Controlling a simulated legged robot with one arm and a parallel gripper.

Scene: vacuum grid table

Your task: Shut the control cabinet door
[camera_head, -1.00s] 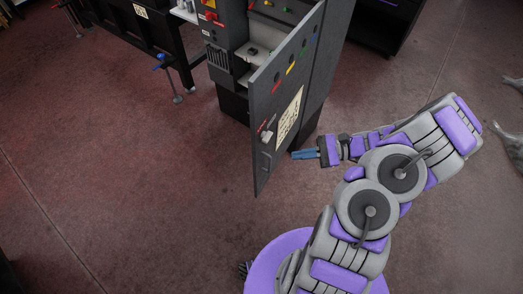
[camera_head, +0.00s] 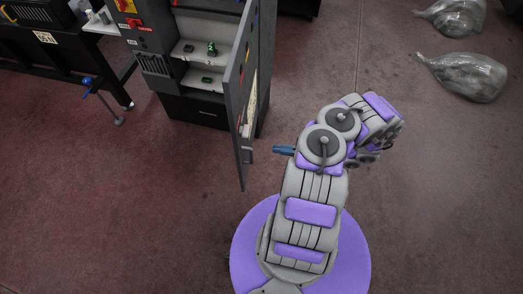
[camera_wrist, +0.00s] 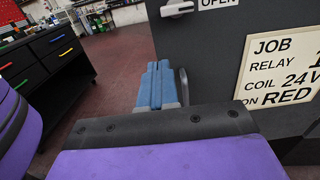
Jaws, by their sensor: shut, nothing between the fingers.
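The control cabinet (camera_head: 190,106) stands at the upper left of the head view with its inside shelves showing. Its dark grey door (camera_head: 240,125) stands open, swung out toward me and seen nearly edge-on. In the wrist view the door (camera_wrist: 215,55) fills the right side, with a lever handle, an OPEN label and a sign. My gripper (camera_head: 284,150) is just right of the door's free end, on its outer side. Its blue fingers (camera_wrist: 157,85) are shut and empty, close to a grey bar handle (camera_wrist: 184,88); whether they touch cannot be told.
Grey wrapped bundles (camera_head: 468,76) lie on the floor at the upper right. The wrist view shows a dark drawer unit (camera_wrist: 45,65) at left. The floor left of the door is clear.

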